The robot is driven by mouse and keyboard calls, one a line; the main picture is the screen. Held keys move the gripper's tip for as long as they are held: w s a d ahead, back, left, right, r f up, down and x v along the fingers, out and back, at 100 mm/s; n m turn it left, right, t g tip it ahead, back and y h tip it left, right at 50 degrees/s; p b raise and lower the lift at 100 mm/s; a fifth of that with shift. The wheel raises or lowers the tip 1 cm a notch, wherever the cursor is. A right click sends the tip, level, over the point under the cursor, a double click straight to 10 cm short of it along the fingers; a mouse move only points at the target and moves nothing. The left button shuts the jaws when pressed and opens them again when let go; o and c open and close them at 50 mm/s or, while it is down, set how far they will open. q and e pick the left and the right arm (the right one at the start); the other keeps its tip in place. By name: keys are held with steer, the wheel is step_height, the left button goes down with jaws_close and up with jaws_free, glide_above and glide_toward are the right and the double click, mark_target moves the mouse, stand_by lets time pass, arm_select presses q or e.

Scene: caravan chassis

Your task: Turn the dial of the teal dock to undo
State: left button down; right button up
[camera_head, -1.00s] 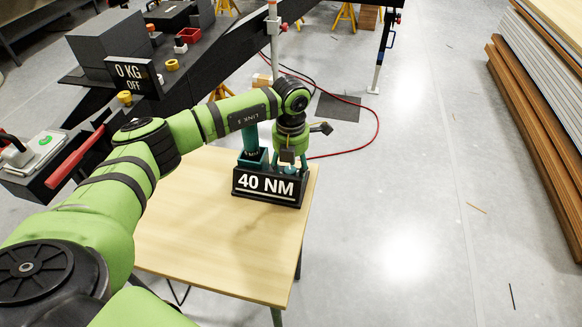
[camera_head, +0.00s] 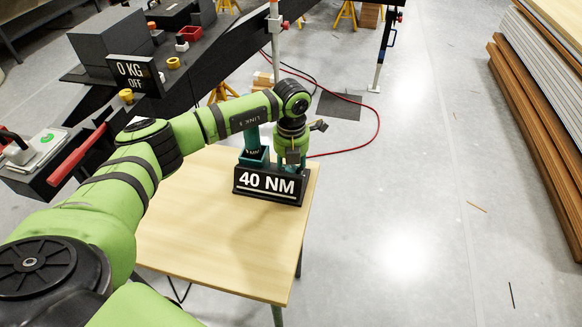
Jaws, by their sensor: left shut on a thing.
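The teal dock (camera_head: 254,160) stands at the back right of a small wooden table, with a teal upright part on its left. A black sign reading "40 NM" (camera_head: 268,184) is on its front. My left gripper (camera_head: 291,164) reaches down over the right side of the dock, behind the sign. It is shut on the dial there, as far as I can tell. The dial itself is mostly hidden by the gripper and the sign. My right gripper is not in view.
The wooden table top (camera_head: 215,240) is bare in front of the dock. A black chassis beam (camera_head: 195,85) with a "0 KG OFF" sign (camera_head: 134,74) runs behind at left. A red hose (camera_head: 373,125) lies on the floor. Stacked panels (camera_head: 545,110) stand at right.

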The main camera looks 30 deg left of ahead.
arm_select(q)
steer(key=shift+w+r+n, duration=0.1)
steer(key=shift+w+n, duration=0.05)
steer(key=shift+n, duration=0.15)
steer(key=c, duration=0.9)
jaws_free()
steer(key=shift+w, duration=0.1)
steer(key=shift+s+f, duration=0.25)
